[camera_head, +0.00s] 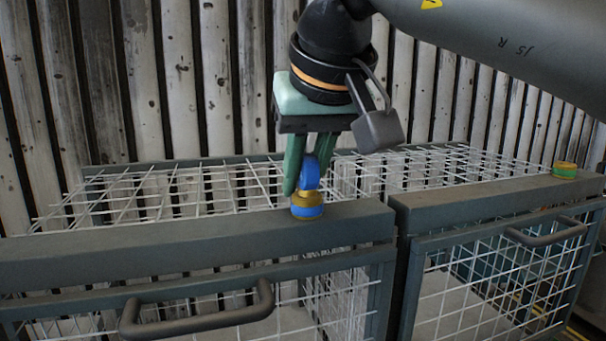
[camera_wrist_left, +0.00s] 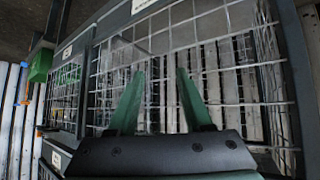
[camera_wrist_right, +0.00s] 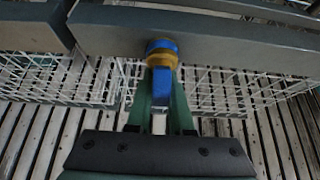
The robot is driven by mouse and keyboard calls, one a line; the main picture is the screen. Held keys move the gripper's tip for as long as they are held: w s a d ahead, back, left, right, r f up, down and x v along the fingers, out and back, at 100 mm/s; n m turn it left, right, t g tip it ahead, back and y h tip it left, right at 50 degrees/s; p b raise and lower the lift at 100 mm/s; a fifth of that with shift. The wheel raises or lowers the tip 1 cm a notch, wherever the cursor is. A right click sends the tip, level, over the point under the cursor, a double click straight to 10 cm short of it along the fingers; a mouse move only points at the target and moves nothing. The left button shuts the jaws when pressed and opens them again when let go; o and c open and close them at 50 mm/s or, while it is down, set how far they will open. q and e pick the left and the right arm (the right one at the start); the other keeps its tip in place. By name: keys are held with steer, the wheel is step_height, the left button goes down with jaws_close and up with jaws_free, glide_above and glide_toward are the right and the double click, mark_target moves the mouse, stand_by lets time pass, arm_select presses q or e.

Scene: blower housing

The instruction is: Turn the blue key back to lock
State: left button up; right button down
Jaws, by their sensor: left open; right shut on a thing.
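The blue key (camera_head: 310,174) stands upright in a brass lock with a blue ring (camera_head: 307,205) on top of the left cage's front beam. My right gripper (camera_head: 305,180) comes down from above with its green fingers shut on the key. In the right wrist view the key (camera_wrist_right: 161,86) sits between the two fingertips, with the blue-ringed lock (camera_wrist_right: 161,50) just beyond. My left gripper (camera_wrist_left: 160,85) shows only in its own wrist view. It is open and empty, with cage mesh behind its fingers.
A second brass lock with a green ring (camera_head: 564,170) sits on the right cage's beam (camera_head: 480,200). Both cages have front handles (camera_head: 200,315). A narrow gap separates the beams. A slatted wall stands behind. A green block (camera_wrist_left: 40,65) shows in the left wrist view.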

stand_by(0.6)
steer(key=shift+a+r+n+y+p, duration=0.1)
steer(key=shift+n+y+p, duration=0.5)
steer(key=shift+n+p, duration=0.6)
steer(key=shift+s+a+n+g+y+p, duration=0.15)
steer(key=shift+n+g+y+p, duration=0.45)
steer(key=shift+n+p, duration=0.6)
steer(key=shift+n+p, duration=0.3)
steer(key=shift+p, duration=0.15)
steer(key=shift+s+a+n+g+y+p, duration=0.15)
steer(key=shift+n+g+y+p, duration=0.35)
steer(key=shift+n+p, duration=0.6)
steer(key=shift+s+n+g+y+p, duration=0.1)
steer(key=shift+n+g+y+p, duration=0.2)
steer(key=shift+n+g+p, duration=0.6)
steer(key=shift+p, duration=0.35)
